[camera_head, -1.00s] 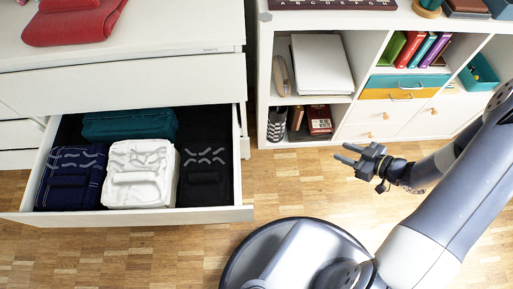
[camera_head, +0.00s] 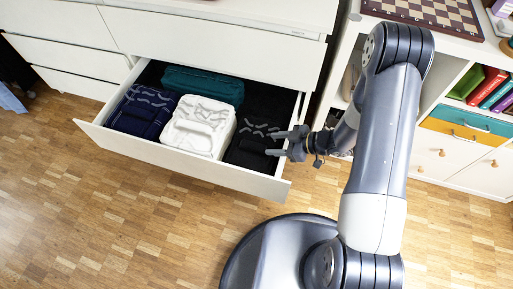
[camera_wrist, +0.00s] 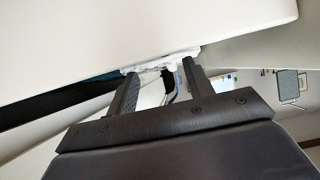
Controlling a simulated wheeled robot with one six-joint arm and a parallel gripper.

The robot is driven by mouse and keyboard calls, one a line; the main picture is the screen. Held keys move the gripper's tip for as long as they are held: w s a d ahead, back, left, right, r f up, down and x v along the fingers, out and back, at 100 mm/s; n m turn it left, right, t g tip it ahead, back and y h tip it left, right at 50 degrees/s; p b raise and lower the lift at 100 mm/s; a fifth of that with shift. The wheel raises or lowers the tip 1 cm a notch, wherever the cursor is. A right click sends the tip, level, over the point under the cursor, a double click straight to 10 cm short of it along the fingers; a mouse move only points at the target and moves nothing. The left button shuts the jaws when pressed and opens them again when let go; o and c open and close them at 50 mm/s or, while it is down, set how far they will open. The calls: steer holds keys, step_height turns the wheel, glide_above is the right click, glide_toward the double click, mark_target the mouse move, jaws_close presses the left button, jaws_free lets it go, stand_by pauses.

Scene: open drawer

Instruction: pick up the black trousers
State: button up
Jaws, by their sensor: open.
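The black trousers (camera_head: 252,146) lie folded at the right end of the open drawer (camera_head: 180,160); they have pale wavy marks. My gripper (camera_head: 276,142) is open and empty at the drawer's right side, its fingertips over or beside the right part of the trousers in the head view. How high it is above them I cannot tell. In the wrist view my gripper (camera_wrist: 158,82) shows two parted fingers with nothing held between them. White folded cloth (camera_wrist: 160,62) shows beyond the fingertips there. The black trousers cannot be made out clearly in the wrist view.
White folded clothes (camera_head: 199,127), dark blue clothes (camera_head: 143,110) and teal clothes (camera_head: 203,84) fill the rest of the drawer. The dresser (camera_head: 215,48) rises behind it. A shelf unit (camera_head: 455,155) stands at the right. The wooden floor (camera_head: 110,215) in front is clear.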

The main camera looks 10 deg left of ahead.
mark_target(256, 145)
steer(key=shift+x, duration=0.95)
steer(key=x, duration=0.1)
steer(key=b+x, duration=0.2)
steer(key=x, duration=0.1)
steer(key=shift+s+f, duration=0.1)
steer(key=shift+s, duration=0.15)
steer(key=shift+w+a+f, duration=0.1)
steer(key=shift+a+f, duration=0.05)
steer(key=shift+a, duration=0.4)
steer(key=shift+c, duration=0.3)
jaws_close()
